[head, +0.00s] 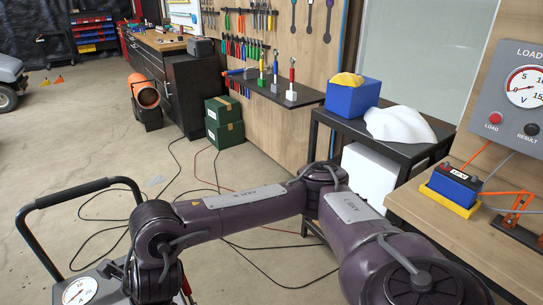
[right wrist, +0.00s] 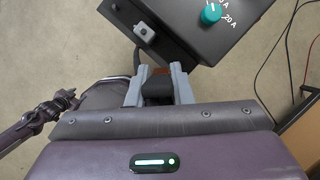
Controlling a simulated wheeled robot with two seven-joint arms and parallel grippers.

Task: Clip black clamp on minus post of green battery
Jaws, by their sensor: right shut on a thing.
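My right gripper (right wrist: 157,92) shows in the right wrist view, its two grey fingers shut on a black piece that looks like the black clamp (right wrist: 157,90). A brownish part shows just beyond it. The gripper is close to the edge of a dark charger box with a teal knob (right wrist: 211,14). In the head view my right arm reaches across to the lower left, and its gripper is out of the picture. My left gripper is in neither view. I see no green battery or minus post; the battery (head: 455,184) on the bench is blue.
The charger cart's gauge (head: 80,291) and black handle (head: 85,190) are at the lower left. Dark cables (head: 105,228) lie on the floor. A load tester panel (head: 515,90) stands on the wooden bench (head: 410,200) at right. A dark table holds a blue bin (head: 349,97).

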